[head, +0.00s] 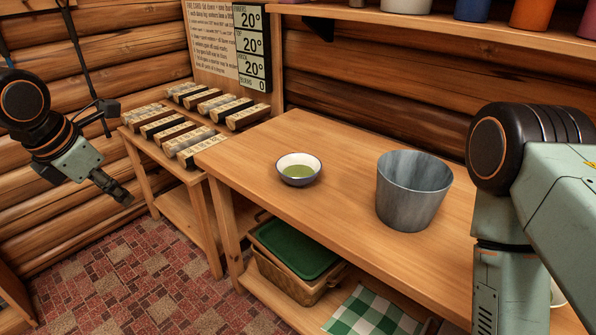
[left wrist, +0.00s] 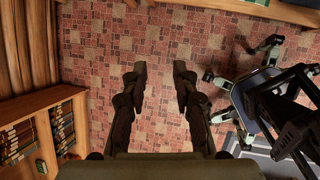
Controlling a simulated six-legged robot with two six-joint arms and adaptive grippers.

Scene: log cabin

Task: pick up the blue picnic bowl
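A small bowl (head: 299,181) with a dark bluish outside, white inner wall and something green inside stands upright on the wooden table (head: 330,215) in the head view. It is the only bowl that shows clearly. My left gripper (head: 124,197) hangs at the left of the head view, well away from the bowl, beyond the table's left end. In the left wrist view my left gripper (left wrist: 159,70) has its two fingers apart with only the patterned floor beyond them. My right arm fills the right side of the head view; its gripper is not visible.
A grey metal bucket (head: 410,195) stands right of the bowl. A low bench (head: 135,148) with several small log-like blocks is left of the table. A basket (head: 285,285) with a green lid and a checked cloth (head: 370,315) lie on the lower shelf. A wall shelf (head: 450,20) runs above.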

